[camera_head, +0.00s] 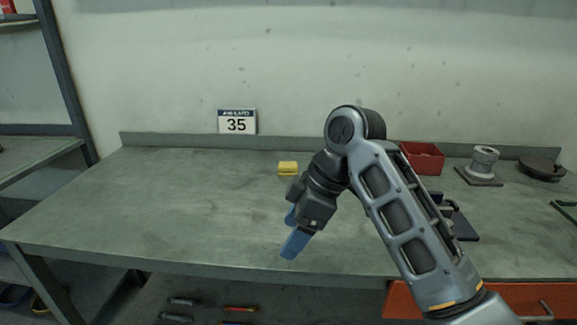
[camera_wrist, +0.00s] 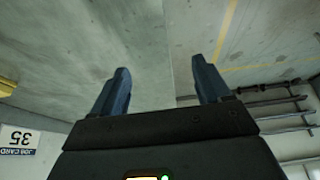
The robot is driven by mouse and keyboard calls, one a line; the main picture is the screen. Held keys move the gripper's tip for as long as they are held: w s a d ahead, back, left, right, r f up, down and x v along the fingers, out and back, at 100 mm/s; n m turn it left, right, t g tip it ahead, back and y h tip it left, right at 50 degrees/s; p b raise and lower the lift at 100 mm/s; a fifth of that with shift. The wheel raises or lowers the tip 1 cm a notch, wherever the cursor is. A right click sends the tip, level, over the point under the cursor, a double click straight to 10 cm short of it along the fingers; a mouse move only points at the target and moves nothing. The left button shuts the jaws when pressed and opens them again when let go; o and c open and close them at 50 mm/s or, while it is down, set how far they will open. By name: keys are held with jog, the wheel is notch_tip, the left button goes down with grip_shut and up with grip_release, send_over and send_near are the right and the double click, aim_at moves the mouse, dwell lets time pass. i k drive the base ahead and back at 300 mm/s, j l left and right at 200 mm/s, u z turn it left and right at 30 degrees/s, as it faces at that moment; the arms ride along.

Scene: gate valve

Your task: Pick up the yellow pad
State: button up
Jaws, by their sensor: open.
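The yellow pad (camera_head: 287,168) is a small block lying on the green-grey workbench (camera_head: 170,200), toward its back edge and right of the number sign. My gripper (camera_head: 288,237) is in front of the pad, nearer the bench's front edge, with its blue fingers spread and nothing between them. In the wrist view my gripper (camera_wrist: 162,80) also shows open and empty. A yellow piece at the left edge of the wrist view (camera_wrist: 6,87) appears to be the pad, partly cut off.
A white sign reading 35 (camera_head: 237,121) stands at the back wall. At the back right are a red bin (camera_head: 423,158), a grey flanged part (camera_head: 484,162) and a dark round part (camera_head: 541,168). My arm hides part of the right side. The bench's left half is clear.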

aim_at(285, 168)
jog(key=i, duration=1.15)
